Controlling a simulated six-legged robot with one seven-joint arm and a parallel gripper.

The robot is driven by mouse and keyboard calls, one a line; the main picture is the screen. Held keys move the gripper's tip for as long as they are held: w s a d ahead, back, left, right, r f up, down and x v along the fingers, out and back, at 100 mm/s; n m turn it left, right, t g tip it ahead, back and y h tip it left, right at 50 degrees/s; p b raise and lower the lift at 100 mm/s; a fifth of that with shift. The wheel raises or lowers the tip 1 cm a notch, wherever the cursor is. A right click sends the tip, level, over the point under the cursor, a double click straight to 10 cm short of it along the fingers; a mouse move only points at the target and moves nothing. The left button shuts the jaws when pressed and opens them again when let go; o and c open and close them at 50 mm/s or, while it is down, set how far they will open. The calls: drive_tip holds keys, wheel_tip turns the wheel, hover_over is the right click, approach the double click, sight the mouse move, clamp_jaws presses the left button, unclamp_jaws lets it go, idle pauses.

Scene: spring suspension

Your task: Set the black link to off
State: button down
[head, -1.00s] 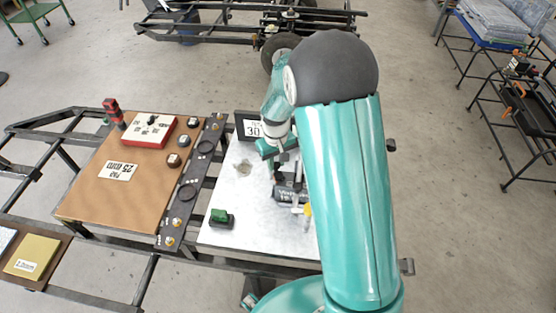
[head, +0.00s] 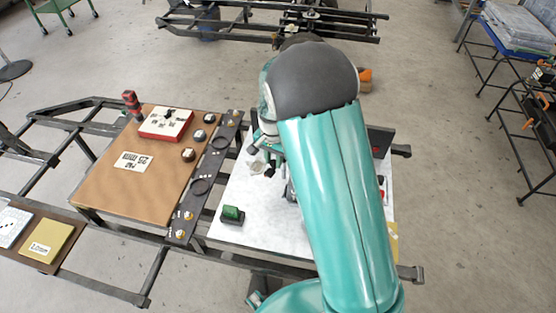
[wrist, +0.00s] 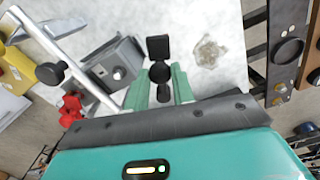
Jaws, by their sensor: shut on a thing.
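The black link (wrist: 158,48) shows in the wrist view as a dark piece with a square top end and rounded parts below. It stands between the green fingers of my gripper (wrist: 161,76), which are shut on it. A grey box (wrist: 118,66) with a round knob lies just left of the fingers. In the head view my gripper (head: 264,158) is over the left part of the white plate, partly hidden by my arm. I cannot read any off mark near the link.
A green switch (head: 231,214) sits on the white plate (head: 262,224). A silver rod with a black knob (wrist: 50,74) and a red part (wrist: 70,108) lie left in the wrist view. A brown board (head: 125,185) with a red-edged box (head: 166,122) stands at left.

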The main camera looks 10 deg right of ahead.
drive_tip(key=shift+w+a+r+m, duration=0.1)
drive_tip(key=shift+w+a+m, duration=0.2)
drive_tip(key=shift+m, duration=0.4)
drive_tip(key=shift+w+a+m, duration=0.15)
drive_tip(key=shift+w+m, duration=0.2)
drive_tip(key=shift+m, duration=0.35)
drive_tip(key=shift+w, duration=0.1)
drive_tip(key=c, duration=1.2)
unclamp_jaws()
drive_tip(key=shift+o, duration=0.2)
wheel_tip(320, 180, up, 14)
